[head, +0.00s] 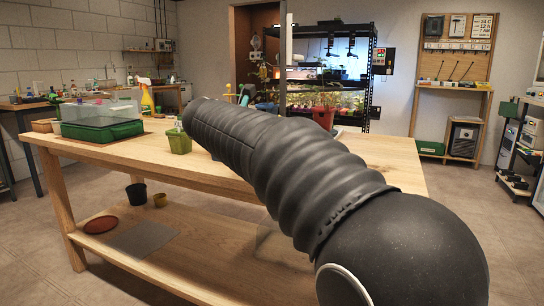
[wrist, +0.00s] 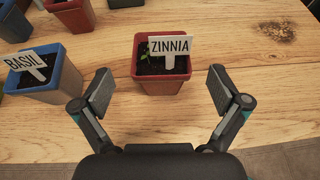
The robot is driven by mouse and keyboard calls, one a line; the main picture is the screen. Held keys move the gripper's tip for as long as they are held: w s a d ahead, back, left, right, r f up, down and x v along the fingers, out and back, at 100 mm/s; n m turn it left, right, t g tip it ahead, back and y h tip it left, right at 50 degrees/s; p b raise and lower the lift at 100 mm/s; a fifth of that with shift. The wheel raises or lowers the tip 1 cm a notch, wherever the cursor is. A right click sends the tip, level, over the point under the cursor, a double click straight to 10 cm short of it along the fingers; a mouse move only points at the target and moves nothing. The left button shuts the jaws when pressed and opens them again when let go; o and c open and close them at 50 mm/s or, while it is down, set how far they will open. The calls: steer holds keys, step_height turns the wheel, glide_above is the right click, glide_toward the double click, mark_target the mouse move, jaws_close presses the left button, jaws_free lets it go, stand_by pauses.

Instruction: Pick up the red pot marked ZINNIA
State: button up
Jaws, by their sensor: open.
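The red pot marked ZINNIA (wrist: 163,85) stands upright on the wooden table in the wrist view. It holds dark soil, a small green seedling and a white label reading ZINNIA (wrist: 169,46). My gripper (wrist: 160,88) is open, with one finger to the left of the pot and one to the right. Gaps show between the pot and both fingers, so I see no contact. In the head view my arm hides most of the table's right part, and I cannot make out the ZINNIA pot there.
A blue pot marked BASIL (wrist: 45,85) stands left of my left finger. A red pot (wrist: 72,14) and another blue pot (wrist: 13,22) are behind it. The table (head: 200,165) also carries a green pot (head: 179,142) and a green tray with a clear cover (head: 102,131).

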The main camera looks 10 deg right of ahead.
steer(key=x, duration=0.5)
steer(key=shift+b, duration=0.35)
steer(key=c, duration=1.3)
